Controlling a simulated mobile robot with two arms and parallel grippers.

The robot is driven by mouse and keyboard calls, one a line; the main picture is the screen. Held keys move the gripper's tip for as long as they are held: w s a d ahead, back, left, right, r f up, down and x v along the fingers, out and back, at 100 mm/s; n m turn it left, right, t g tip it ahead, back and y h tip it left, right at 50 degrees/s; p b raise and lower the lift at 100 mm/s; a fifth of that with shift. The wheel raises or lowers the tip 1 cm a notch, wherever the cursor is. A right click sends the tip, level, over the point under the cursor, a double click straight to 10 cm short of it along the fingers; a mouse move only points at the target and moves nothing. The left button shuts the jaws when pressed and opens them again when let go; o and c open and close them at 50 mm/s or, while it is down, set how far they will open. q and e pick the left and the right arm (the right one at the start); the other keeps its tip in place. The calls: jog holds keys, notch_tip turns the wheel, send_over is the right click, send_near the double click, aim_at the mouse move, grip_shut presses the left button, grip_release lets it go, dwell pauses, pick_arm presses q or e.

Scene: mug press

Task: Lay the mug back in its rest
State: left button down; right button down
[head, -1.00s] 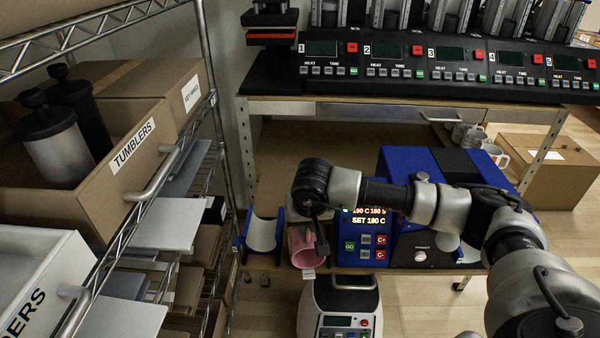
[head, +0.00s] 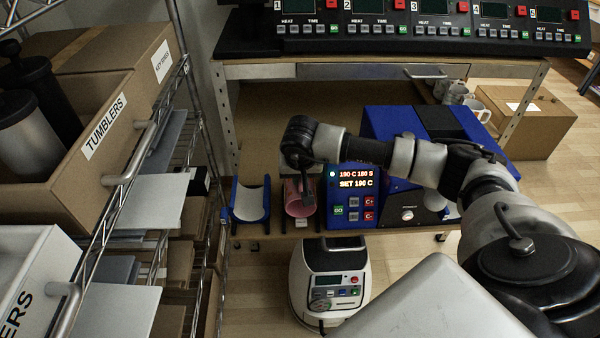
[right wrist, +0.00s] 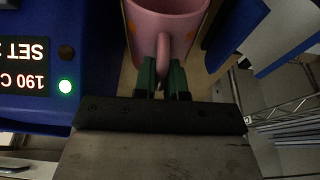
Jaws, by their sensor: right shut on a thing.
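A pink mug (head: 299,198) is beside the blue press unit in the head view. Its open mouth faces the front. The blue rest with a pale curved lining (head: 250,203) stands just left of the mug and is empty. My right gripper (head: 307,194) is over the mug, partly hidden by its own wrist. In the right wrist view its green fingers (right wrist: 162,80) are shut on the handle of the mug (right wrist: 175,22). Whether the mug touches the bench cannot be told. My left gripper is not in view.
The blue press unit (head: 349,206) with a lit display stands right of the mug. A wire shelf (head: 190,90) with boxes rises close on the left. A white machine (head: 328,280) stands below the bench edge. Several mugs (head: 458,95) are at the back right.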

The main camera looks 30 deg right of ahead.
jog(key=shift+f, duration=0.25)
grip_release()
dwell(0.8)
jog(key=shift+r, duration=0.1)
dwell(0.4)
jog(key=shift+r+p, duration=2.4)
jog(key=shift+r, duration=1.55)
jog(key=shift+s+f, duration=0.1)
